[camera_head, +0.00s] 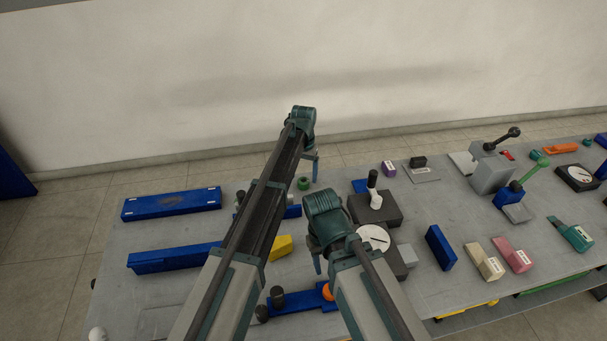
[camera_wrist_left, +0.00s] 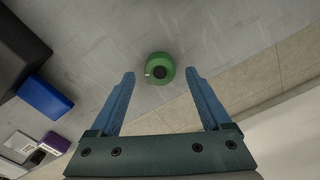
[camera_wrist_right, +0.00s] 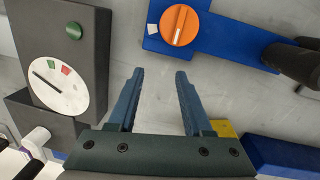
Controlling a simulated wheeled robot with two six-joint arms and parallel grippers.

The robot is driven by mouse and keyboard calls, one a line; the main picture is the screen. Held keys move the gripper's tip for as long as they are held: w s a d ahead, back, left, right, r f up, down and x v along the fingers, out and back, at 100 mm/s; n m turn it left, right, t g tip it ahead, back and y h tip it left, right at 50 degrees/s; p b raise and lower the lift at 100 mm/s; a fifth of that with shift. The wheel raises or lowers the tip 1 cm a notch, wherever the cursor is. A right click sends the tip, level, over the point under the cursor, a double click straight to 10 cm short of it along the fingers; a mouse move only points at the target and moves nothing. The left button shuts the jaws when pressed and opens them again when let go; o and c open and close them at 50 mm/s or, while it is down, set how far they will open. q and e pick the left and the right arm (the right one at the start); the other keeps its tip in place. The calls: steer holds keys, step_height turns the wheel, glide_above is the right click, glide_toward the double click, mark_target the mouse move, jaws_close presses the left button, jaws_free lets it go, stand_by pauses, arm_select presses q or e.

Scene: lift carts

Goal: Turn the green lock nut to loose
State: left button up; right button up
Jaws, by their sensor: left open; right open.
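The green lock nut (camera_wrist_left: 160,68) is a round green piece with a dark centre and a small white mark on its left side. It stands on the grey table, and in the head view it shows as a small green ring (camera_head: 304,183). My left gripper (camera_wrist_left: 162,75) is open, with the nut seen between and just beyond its fingertips; I cannot tell the height gap. In the head view my left gripper (camera_head: 312,165) is over the table's back part. My right gripper (camera_wrist_right: 158,72) is open and empty, above bare table below the orange knob.
An orange knob (camera_wrist_right: 180,26) sits on a blue plate (camera_wrist_right: 225,38). A dark block with a white dial (camera_wrist_right: 57,86) stands beside my right gripper. A blue block (camera_wrist_left: 44,99) and dark box lie left of the nut. Blue bars (camera_head: 172,203) lie at the table's left.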

mark_target(303, 180)
arm_select(q)
step_height(303, 180, up, 12)
steer(key=p, duration=1.1)
steer(key=s+a, duration=0.3)
steer(key=s, duration=1.3)
steer(key=s+a+y, duration=0.1)
steer(key=s+a, duration=0.2)
steer(key=s, duration=1.4)
steer(key=shift+s, duration=0.15)
steer(key=shift+d, duration=0.1)
